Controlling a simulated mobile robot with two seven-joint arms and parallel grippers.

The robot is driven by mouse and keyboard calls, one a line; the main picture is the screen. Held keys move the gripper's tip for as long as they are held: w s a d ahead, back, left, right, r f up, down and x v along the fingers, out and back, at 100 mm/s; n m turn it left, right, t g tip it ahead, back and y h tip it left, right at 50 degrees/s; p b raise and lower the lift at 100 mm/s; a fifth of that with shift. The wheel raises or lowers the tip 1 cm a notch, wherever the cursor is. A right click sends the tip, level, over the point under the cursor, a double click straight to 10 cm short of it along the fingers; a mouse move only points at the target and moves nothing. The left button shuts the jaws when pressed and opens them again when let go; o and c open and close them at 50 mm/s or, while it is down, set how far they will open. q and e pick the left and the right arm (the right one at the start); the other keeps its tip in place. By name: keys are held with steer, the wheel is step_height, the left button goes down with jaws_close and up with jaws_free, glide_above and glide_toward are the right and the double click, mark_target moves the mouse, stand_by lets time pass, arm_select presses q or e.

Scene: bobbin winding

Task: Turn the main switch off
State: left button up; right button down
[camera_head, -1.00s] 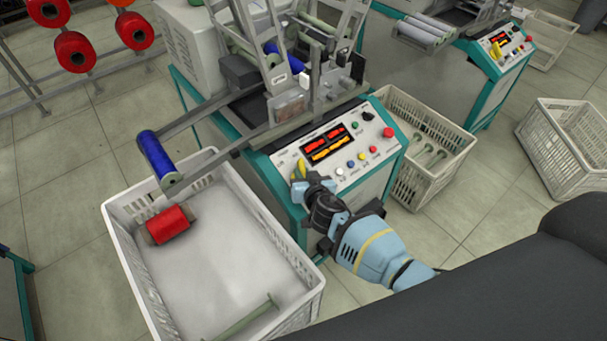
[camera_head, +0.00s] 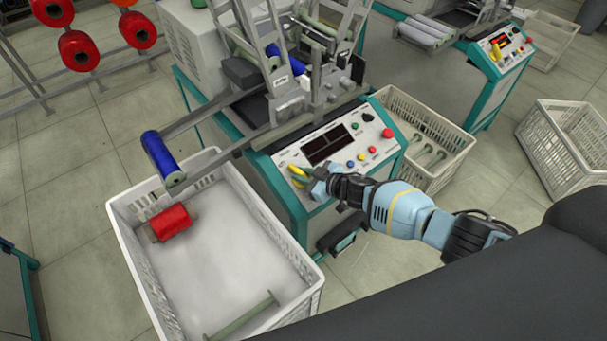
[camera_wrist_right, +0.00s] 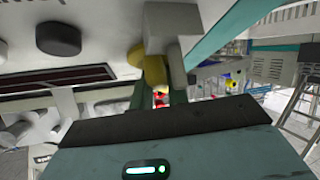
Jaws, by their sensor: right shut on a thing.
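The yellow main switch (camera_head: 297,170) is at the lower left corner of the winder's control panel (camera_head: 345,168). My right gripper (camera_head: 306,178) is shut on the switch, and its fingers partly cover it. In the right wrist view the yellow knob (camera_wrist_right: 149,66) is close in front of the gripper, between the fingers. The display (camera_head: 327,144) on the panel is dark. My left gripper is in neither view.
A white crate (camera_head: 128,232) with a red bobbin (camera_head: 171,222) stands left of the machine. A blue bobbin (camera_head: 159,157) is on the arm above it. Another crate (camera_head: 456,146) stands right of the machine. Several coloured buttons sit near the switch.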

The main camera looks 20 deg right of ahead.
steer(key=shift+n+g+y, duration=0.6)
steer(key=shift+n, duration=0.5)
steer(key=c, duration=1.4)
jaws_free()
steer(key=shift+o, duration=0.2)
